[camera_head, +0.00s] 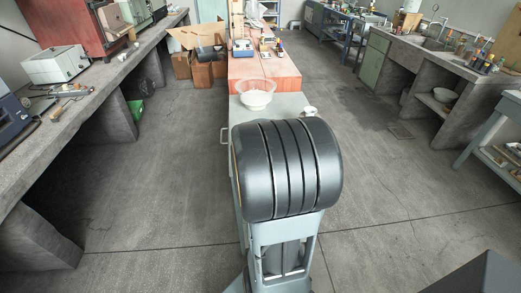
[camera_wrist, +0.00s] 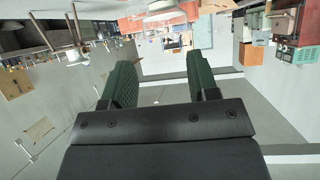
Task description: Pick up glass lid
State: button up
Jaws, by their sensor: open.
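A clear, round glass piece (camera_head: 256,86) sits at the near end of the narrow centre bench in the head view, over or around something white. It may be the glass lid, but at this size I cannot tell lid from bowl. My gripper (camera_wrist: 162,62) shows in the wrist view as two green textured fingers, spread apart with nothing between them. The wrist view looks upside down over the room, and I cannot pick out the lid in it. In the head view my dark rounded arm part hides the gripper and part of the grey bench top.
The grey bench end (camera_head: 288,103) joins a red-topped bench (camera_head: 262,68) carrying small items. A concrete bench (camera_head: 105,75) with a white device (camera_head: 57,64) runs along the left. A concrete sink bench (camera_head: 415,48) stands right. Floor between the benches is mostly clear; cardboard boxes (camera_head: 200,70) stand behind.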

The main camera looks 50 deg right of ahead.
jog(key=shift+m+g+h, duration=0.4)
jog(key=shift+m+h, duration=0.1)
jog(key=w+d+f, duration=0.1)
jog(key=d, duration=0.1)
jog(key=w+d+f+b, duration=0.1)
jog(key=d, duration=0.2)
jog(key=w+d+f, duration=0.1)
jog(key=d+f, duration=0.1)
jog(key=shift+d, duration=0.35)
jog(key=shift+x, duration=3.2)
jog(key=shift+c, duration=0.2)
grip_shut()
jog(key=shift+w+r, duration=0.1)
